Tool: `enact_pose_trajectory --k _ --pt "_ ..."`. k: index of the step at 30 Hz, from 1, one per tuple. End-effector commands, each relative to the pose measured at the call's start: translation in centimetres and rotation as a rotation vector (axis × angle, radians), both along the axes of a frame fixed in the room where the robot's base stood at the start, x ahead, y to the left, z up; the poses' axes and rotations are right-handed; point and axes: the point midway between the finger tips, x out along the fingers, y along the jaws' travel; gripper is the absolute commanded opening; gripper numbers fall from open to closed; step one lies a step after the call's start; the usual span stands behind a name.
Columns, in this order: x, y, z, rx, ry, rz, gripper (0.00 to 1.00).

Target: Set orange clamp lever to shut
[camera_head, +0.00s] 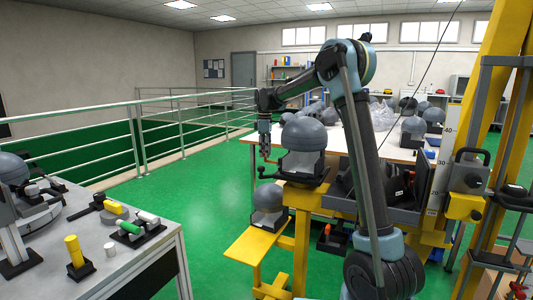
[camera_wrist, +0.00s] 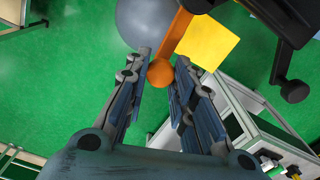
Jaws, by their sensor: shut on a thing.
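The orange clamp lever (camera_wrist: 171,40) ends in a round orange knob. In the wrist view the knob lies between the two fingers of my gripper (camera_wrist: 162,60), which is shut on it. In the head view my gripper (camera_head: 265,148) points down at the left side of the clamp stand. The lever (camera_head: 271,160) shows there only as a thin orange strip, partly hidden by the fingers. The lever sits by a black cradle (camera_head: 300,178) holding a grey-domed headform (camera_head: 303,134).
A black arm with a round knob (camera_wrist: 294,91) sticks out near the lever. A yellow plate (camera_wrist: 208,45) and another grey headform (camera_head: 268,195) are below. A grey workbench (camera_head: 75,240) with tools stands at left. Green floor between is open.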

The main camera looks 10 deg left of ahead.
Motion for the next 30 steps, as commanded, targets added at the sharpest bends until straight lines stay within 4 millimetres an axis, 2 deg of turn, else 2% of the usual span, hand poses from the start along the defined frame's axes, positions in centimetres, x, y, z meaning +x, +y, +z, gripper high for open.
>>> enact_pose_trajectory --k 6,7,9,10,23,26,30 --pt "-0.1 -0.1 0.0 -0.002 0.002 -0.001 0.00" --pt "-0.1 -0.1 0.0 -0.002 0.002 -0.001 0.25" --pt "-0.1 0.0 0.0 -0.002 0.001 -0.001 0.41" --pt "-0.1 0.0 0.0 -0.002 0.001 -0.001 0.44" --pt "-0.1 0.2 0.6 -0.001 0.001 0.001 0.44" --pt "-0.1 0.1 1.8 -0.001 0.001 0.001 0.44" --pt "0.0 0.1 4.3 -0.001 0.001 0.001 0.44"
